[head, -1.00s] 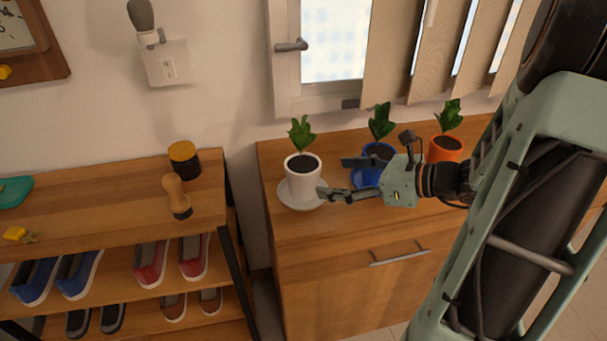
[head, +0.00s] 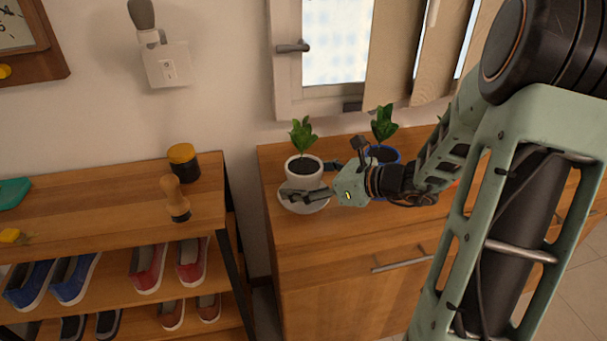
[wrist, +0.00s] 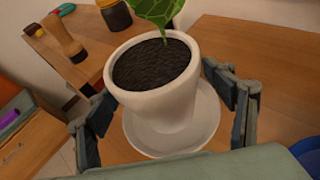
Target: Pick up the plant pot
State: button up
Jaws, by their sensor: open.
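A white plant pot (head: 303,176) with dark soil and a green plant stands upright on a white saucer (head: 315,207) on the wooden cabinet. My gripper (head: 309,180) is open at the pot, partly covering its lower front in the head view. In the wrist view the white pot (wrist: 165,95) stands between the two open fingers, one on each side, above the saucer (wrist: 205,125). A blue pot (head: 384,155) with a plant stands to the right, partly behind my arm.
A wooden shoe shelf (head: 110,200) stands left, with a yellow-lidded jar (head: 184,161) and a wooden stamp-like tool (head: 175,198) on top. The window (head: 335,45) and blinds are behind the pots. An orange pot is mostly hidden behind my arm.

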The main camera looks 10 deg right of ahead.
jog(key=c, duration=1.9)
jog(key=shift+o, duration=0.2)
